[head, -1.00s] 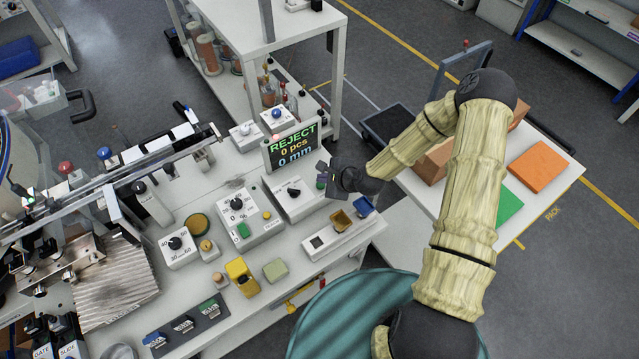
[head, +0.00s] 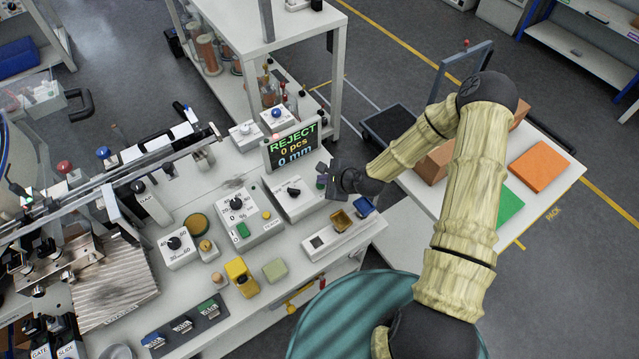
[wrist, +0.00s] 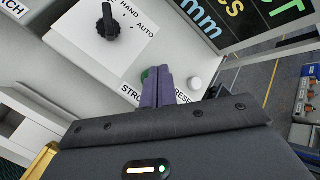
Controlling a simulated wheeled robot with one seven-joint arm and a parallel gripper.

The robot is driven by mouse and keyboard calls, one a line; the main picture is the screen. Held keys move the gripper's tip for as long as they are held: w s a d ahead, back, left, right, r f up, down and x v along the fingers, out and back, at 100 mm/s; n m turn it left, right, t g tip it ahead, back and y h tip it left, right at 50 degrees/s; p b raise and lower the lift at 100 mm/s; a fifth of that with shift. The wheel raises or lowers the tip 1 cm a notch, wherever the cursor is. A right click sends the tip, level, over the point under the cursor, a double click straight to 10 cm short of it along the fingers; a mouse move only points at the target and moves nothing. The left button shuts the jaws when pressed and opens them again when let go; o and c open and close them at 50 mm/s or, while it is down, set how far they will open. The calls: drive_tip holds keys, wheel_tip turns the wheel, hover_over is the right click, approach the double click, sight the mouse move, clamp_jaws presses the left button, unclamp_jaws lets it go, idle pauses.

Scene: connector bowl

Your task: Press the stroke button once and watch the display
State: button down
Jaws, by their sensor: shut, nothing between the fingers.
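In the head view my gripper (head: 322,181) is over the right end of that box. The display (head: 292,145) behind the box reads REJECT, 0 pcs, 0 mm.
A white button (wrist: 195,82) labelled RESET sits just right of the fingers. A box with yellow and blue bins (head: 340,219) stands in front of the control box. A dial box (head: 240,215) is to the left.

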sight(324, 186)
drive_tip(key=shift+f+b, duration=0.35)
drive_tip(key=shift+f, duration=0.15)
idle(0.7)
drive_tip(key=shift+r+p, duration=0.75)
drive_tip(key=shift+r, duration=0.2)
drive_tip(key=shift+r+p, duration=1.9)
drive_tip(key=shift+r, duration=0.65)
